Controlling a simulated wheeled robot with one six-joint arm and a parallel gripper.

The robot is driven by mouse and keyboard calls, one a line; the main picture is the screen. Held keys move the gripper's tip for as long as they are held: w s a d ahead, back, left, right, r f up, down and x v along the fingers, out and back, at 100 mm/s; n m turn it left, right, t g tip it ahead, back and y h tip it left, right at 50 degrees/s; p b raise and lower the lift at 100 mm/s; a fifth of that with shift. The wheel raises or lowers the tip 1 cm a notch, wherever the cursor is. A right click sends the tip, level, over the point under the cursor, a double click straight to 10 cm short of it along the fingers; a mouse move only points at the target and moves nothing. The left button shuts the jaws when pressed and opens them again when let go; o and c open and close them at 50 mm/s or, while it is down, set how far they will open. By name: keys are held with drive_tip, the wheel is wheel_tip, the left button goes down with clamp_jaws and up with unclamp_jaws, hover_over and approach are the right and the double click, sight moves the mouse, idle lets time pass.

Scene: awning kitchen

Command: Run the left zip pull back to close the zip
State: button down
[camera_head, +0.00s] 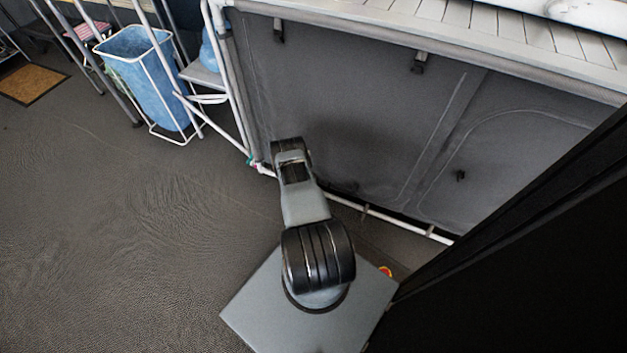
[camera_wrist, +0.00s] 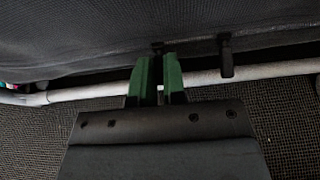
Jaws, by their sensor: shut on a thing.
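My gripper (camera_wrist: 157,60) shows in the wrist view with two green fingers at the foot of a dark grey fabric panel (camera_head: 350,110). A small black zip pull (camera_wrist: 157,46) shows right at the fingertips, and the fingers are shut on it. A narrow dark gap shows between the fingers. A second black tab (camera_wrist: 226,57) hangs to the right, apart from the fingers, in front of the pale pole. In the head view my arm reaches the panel's lower left corner; the fingers and the held pull are hidden there. The zip line itself is not clear.
A pale pole (camera_wrist: 85,94) runs along the panel's foot. A blue bin (camera_head: 150,75) in a white frame and a metal stand (camera_head: 205,75) are at the upper left. A slatted top (camera_head: 480,30) lies above the panel. The floor at left (camera_head: 110,220) is clear.

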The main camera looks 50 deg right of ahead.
drive_tip(key=shift+s+a+f, duration=0.1)
drive_tip(key=shift+s+f, duration=0.05)
drive_tip(key=shift+s, duration=0.25)
drive_tip(key=c, duration=1.2)
unclamp_jaws()
drive_tip(key=shift+w, duration=0.1)
drive_tip(key=shift+p+v, duration=1.75)
drive_tip(key=shift+v, duration=2)
